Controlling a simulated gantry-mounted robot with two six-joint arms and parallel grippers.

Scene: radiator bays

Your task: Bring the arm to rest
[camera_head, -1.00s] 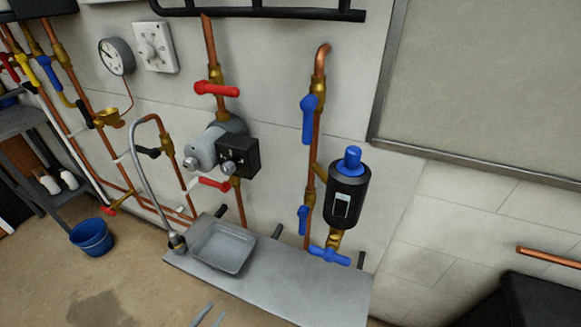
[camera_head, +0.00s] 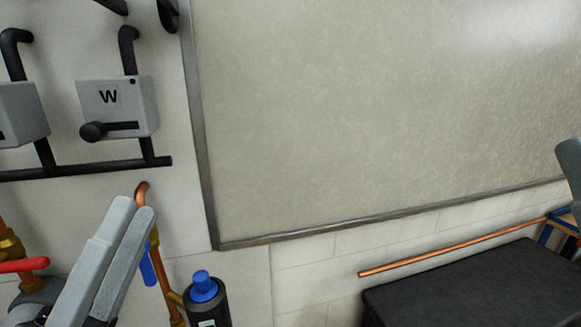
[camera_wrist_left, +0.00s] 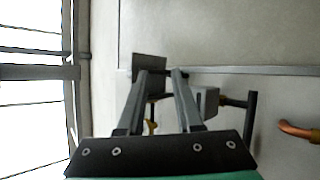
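My left gripper (camera_head: 135,205) points up at the lower left of the head view, in front of the wall pipes. In the left wrist view its two fingers (camera_wrist_left: 161,73) stand apart with a gap between them and nothing held. It is open and empty. A grey part (camera_head: 571,170) at the right edge of the head view looks like a piece of my right arm or gripper. Its fingers cannot be made out.
A grey box marked W (camera_head: 118,105) hangs on a black rail (camera_head: 90,170). A black filter with a blue cap (camera_head: 205,300) and a copper pipe (camera_head: 158,255) are beside my left gripper. A large framed panel (camera_head: 380,110) fills the wall. A dark bench (camera_head: 470,290) stands lower right.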

